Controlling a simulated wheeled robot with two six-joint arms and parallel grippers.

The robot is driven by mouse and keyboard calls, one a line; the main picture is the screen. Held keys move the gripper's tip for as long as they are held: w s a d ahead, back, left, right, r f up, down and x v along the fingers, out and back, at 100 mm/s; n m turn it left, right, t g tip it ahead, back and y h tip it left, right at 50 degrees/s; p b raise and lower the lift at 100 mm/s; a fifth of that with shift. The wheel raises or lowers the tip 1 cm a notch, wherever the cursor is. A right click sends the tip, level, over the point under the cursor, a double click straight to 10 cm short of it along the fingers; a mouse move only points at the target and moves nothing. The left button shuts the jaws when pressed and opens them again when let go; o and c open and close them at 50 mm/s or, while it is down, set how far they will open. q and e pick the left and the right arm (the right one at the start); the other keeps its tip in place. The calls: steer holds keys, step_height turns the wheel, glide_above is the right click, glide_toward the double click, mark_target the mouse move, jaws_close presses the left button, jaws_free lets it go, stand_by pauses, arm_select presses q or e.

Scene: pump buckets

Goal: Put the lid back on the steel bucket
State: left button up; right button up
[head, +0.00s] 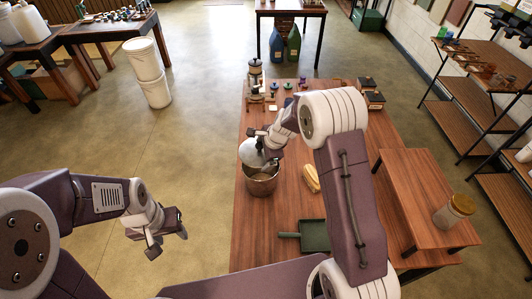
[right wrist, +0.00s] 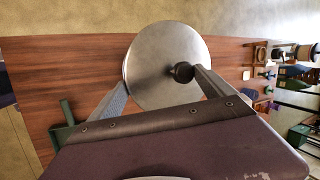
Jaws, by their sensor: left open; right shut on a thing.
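The steel bucket (head: 261,184) stands on the wooden table with its top showing partly open in the head view. The round grey lid (head: 251,152) is over the bucket's far left side and looks tilted. My right gripper (head: 268,146) is shut on the lid. In the right wrist view the lid (right wrist: 160,60) is a flat disc with a dark knob (right wrist: 183,72) between my fingers; the bucket is hidden there. Whether the lid touches the rim I cannot tell. My left gripper (head: 166,232) is open and empty, left of the table over the floor.
A yellow brush (head: 311,178) and a green dustpan (head: 314,236) lie right of and in front of the bucket. A jar (head: 453,212) stands on a raised shelf at right.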

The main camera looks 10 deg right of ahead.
steer(key=shift+s+d, duration=0.15)
steer(key=shift+d, duration=0.5)
steer(key=shift+w+a+f, duration=0.2)
steer(key=shift+a, duration=0.55)
steer(key=shift+s+d+f+b, duration=0.1)
steer(key=shift+d+f+b, duration=0.1)
steer(key=shift+f+b, duration=0.45)
step_height(320, 180, down, 5)
steer(key=b, duration=0.5)
arm_select(q)
step_height(320, 180, down, 6)
steer(key=shift+d, duration=0.25)
arm_select(e)
steer(key=shift+d+r, duration=0.1)
arm_select(q)
steer(key=shift+f, duration=0.1)
steer(key=shift+a, duration=0.1)
steer(key=shift+f, duration=0.2)
arm_select(e)
steer(key=shift+f, duration=0.3)
